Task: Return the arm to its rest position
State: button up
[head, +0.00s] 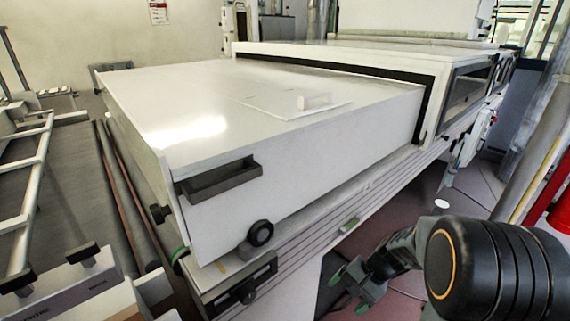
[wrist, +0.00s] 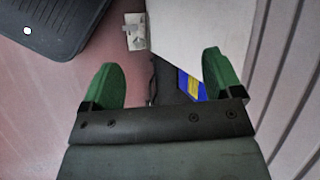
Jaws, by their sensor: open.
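My gripper (head: 342,250) is at the lower right of the head view, low beside the right side of the big white machine (head: 300,165). In the wrist view my gripper (wrist: 160,76) shows two green fingers spread wide apart, with nothing between them. The fingers point down toward the reddish floor and the foot of a pale panel. My arm comes in from the lower right corner of the head view, folded, with a large black joint nearest the camera.
The machine's grey side rail (head: 300,240) runs close to my gripper. A dark handle (head: 218,177) and a black knob (head: 260,233) stick out from the machine. A red cylinder (head: 561,208) and slanted posts stand at the right.

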jog(key=s+r+n+t+h+p, duration=0.1)
jog(key=r+p, duration=0.3)
jog(key=r, duration=0.4)
jog(key=s+r+n+t+h+p, duration=0.2)
jog(key=s+r+n+h+p, duration=0.1)
jog(key=r, duration=0.6)
jog(key=s+r+n+t+h+p, duration=0.1)
jog(key=s+r+n+h+p, duration=0.1)
jog(key=r, duration=0.7)
jog(key=s+n+p, duration=0.1)
jog(key=p, duration=0.1)
jog(key=shift+s+r+h+p, duration=0.15)
jog(key=shift+r+h+p, duration=0.1)
jog(key=shift+h+p, duration=0.1)
jog(key=shift+c, duration=0.5)
